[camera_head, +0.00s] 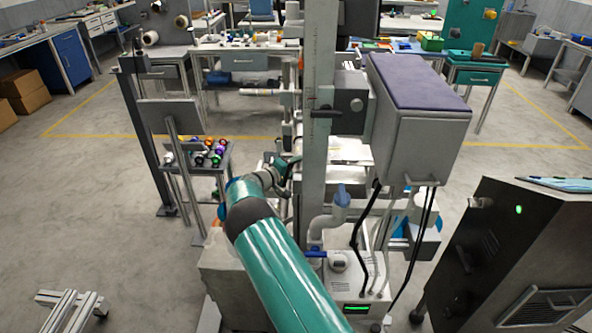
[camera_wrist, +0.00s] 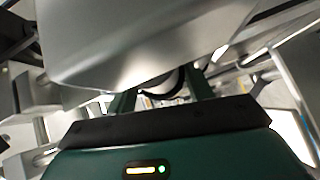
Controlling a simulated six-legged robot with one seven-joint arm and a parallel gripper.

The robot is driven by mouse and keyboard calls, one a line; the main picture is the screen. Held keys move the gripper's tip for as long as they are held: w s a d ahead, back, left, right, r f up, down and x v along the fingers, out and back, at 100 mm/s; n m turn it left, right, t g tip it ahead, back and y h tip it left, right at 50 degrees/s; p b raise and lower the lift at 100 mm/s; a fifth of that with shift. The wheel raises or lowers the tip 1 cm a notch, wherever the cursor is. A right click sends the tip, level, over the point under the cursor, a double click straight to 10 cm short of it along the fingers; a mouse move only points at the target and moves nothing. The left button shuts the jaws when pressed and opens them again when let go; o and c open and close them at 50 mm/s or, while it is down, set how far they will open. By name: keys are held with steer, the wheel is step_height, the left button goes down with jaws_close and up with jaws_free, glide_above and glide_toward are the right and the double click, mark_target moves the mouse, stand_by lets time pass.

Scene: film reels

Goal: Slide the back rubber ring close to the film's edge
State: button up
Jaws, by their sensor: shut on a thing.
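My gripper (camera_wrist: 160,93) shows in the wrist view with its two green fingers on either side of a dark rubber ring (camera_wrist: 176,82). It is shut on this ring, which sits around a pale roller (camera_wrist: 152,86). A large smooth grey part above hides most of the roller and ring. In the head view, my gripper (camera_head: 287,164) reaches in at the left side of the machine's upright column. The ring is too small to make out there. I cannot tell the film's edge or its distance from the ring in either view.
The machine's grey column (camera_head: 318,110) and boxy housing (camera_head: 420,115) stand close to my gripper. A small stand with coloured spools (camera_head: 208,152) is to the left. A dark cabinet (camera_head: 515,255) stands at the right. Open floor lies further left.

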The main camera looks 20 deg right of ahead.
steer(key=o, duration=1.4)
steer(key=shift+c, duration=0.2)
steer(key=v, duration=1.3)
steer(key=shift+s+a, duration=0.2)
steer(key=shift+a, duration=0.15)
steer(key=shift+r, duration=0.1)
